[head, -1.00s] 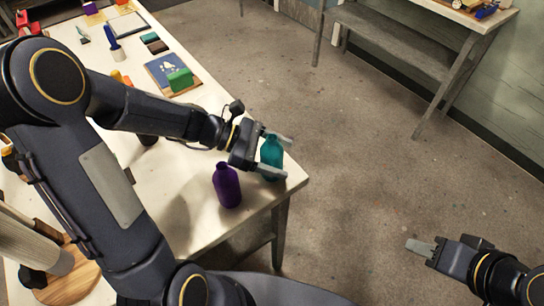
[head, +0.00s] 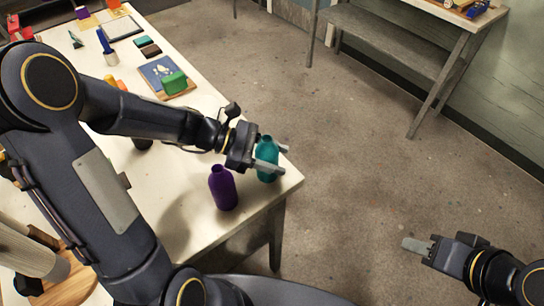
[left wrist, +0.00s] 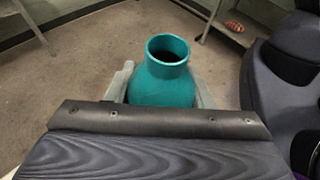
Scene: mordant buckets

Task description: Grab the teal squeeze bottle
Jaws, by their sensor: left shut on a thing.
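The teal squeeze bottle (head: 267,152) stands upright near the corner of the white table. My left gripper (head: 276,158) is shut on it, with a finger on either side of its body. In the left wrist view the teal bottle (left wrist: 165,75) shows its open round mouth and shoulders between the two fingers (left wrist: 162,88); its lower part is hidden behind my gripper's body. My right gripper (head: 418,246) is at the lower right, away from the table over the floor. Its fingers appear together, but the gap is hard to make out.
A purple bottle (head: 223,188) stands close to the left of the teal one. A green block (head: 174,82) on a blue-topped board lies further back on the table (head: 215,222). A wooden bench (head: 385,45) stands across the open floor.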

